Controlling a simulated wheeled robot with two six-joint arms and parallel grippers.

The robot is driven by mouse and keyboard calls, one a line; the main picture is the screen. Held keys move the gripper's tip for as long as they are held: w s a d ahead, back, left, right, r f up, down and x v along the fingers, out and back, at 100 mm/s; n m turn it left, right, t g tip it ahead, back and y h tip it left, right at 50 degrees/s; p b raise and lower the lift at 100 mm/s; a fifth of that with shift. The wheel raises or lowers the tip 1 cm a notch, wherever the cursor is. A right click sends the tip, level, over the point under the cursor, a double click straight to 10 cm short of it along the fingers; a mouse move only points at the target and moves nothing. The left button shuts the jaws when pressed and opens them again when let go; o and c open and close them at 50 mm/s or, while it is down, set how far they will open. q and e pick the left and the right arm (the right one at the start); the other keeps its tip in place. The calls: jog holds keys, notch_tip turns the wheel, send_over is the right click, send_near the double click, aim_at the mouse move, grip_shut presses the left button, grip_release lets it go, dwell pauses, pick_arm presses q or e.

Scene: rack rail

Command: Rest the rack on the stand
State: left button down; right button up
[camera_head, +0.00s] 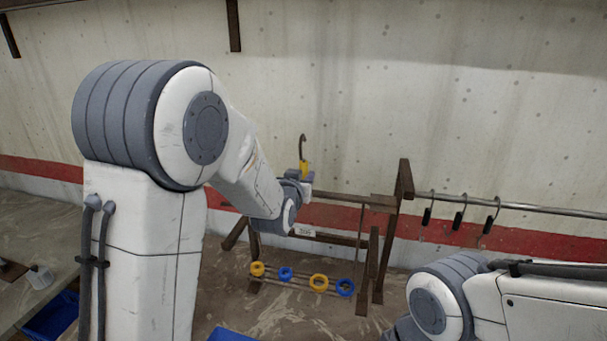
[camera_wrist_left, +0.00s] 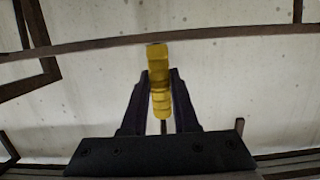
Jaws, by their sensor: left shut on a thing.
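My left gripper (camera_head: 304,178) is shut on a yellow handle (camera_head: 304,166) with a dark hook rising from its top. In the left wrist view the yellow handle (camera_wrist_left: 160,85) sits between the two fingers (camera_wrist_left: 160,95). A dark brown wooden frame (camera_head: 404,180), which looks like the stand, is behind and right of my gripper. Low rods carrying yellow and blue rings (camera_head: 318,283) are below it; I cannot tell which part is the rack. In the wrist view a brown bar (camera_wrist_left: 230,33) crosses behind the handle; contact cannot be told. My right gripper is out of view.
A metal rail (camera_head: 540,209) on the right carries several dark hooks (camera_head: 459,215). A grey worktop (camera_head: 40,225) lies at the left, with a blue bin (camera_head: 50,318) beside it. Another blue edge (camera_head: 228,335) shows at the bottom. My right arm occupies the lower right.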

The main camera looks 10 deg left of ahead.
pick_arm(q)
jog(key=shift+f+b, duration=1.55)
jog(key=shift+f, duration=1)
jog(key=shift+r, duration=0.1)
